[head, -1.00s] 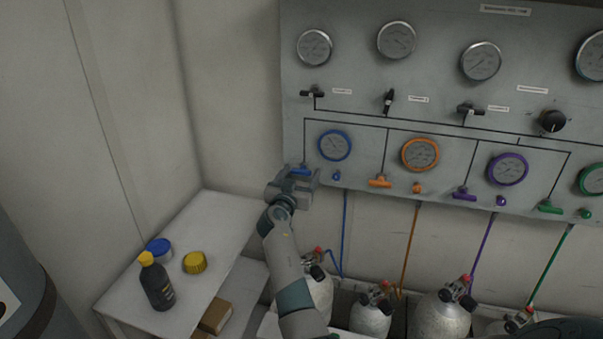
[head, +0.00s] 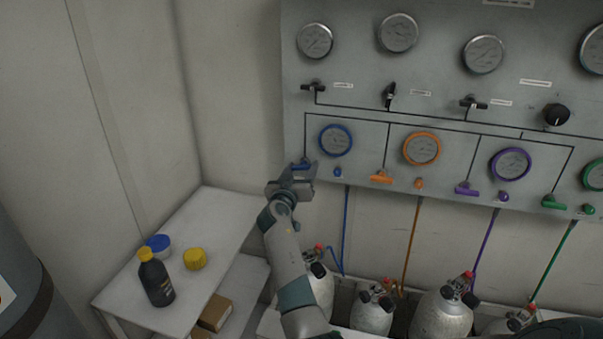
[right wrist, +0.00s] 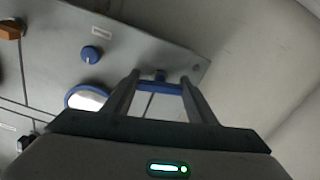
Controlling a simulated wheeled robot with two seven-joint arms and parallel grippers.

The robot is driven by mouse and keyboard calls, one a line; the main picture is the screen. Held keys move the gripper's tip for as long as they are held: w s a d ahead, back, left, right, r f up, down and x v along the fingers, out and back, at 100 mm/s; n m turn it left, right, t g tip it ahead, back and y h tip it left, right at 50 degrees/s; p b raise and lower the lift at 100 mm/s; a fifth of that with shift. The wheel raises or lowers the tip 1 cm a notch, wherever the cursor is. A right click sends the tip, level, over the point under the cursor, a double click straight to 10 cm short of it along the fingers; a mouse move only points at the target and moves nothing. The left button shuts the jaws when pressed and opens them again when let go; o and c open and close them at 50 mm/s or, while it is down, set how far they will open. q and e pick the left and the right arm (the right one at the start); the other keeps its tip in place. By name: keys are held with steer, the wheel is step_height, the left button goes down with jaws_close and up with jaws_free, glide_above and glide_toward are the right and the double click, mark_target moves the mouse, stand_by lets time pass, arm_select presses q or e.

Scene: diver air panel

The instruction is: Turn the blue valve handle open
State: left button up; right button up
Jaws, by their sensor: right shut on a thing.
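The blue valve handle (head: 301,166) sits at the lower left of the grey panel, left of and below the blue-ringed gauge (head: 336,140). My right gripper (head: 303,174) is at the panel and shut on this handle, partly covering it in the head view. In the right wrist view the blue handle (right wrist: 160,87) spans between the two fingers (right wrist: 160,95), with a finger at each end. The handle's exact angle on the panel is hard to tell. My left gripper is not in view.
Orange (head: 381,177), purple (head: 467,188) and green (head: 553,202) handles sit in a row to the right. A small blue knob (head: 338,172) is close by. Gas cylinders (head: 371,312) stand below. A side table (head: 225,207) holds a dark bottle (head: 155,280) and jars.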

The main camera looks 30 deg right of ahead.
steer(key=n+b, duration=0.1)
steer(key=n, duration=0.1)
steer(key=shift+n, duration=0.3)
steer(key=n, duration=0.3)
steer(key=shift+d+r+n, duration=0.1)
steer(key=shift+r+n, duration=0.05)
steer(key=shift+n, duration=0.15)
steer(key=n, duration=0.2)
steer(key=shift+n, duration=0.4)
steer(key=n+p, duration=0.1)
steer(key=n, duration=0.3)
steer(key=shift+r+p, duration=0.1)
steer(key=shift+p, duration=0.2)
steer(key=o, duration=1.1)
steer(key=shift+c, duration=0.2)
steer(key=shift+s+n, duration=0.1)
steer(key=shift+n, duration=0.2)
steer(key=b+v, duration=0.5)
steer(key=v, duration=1.2)
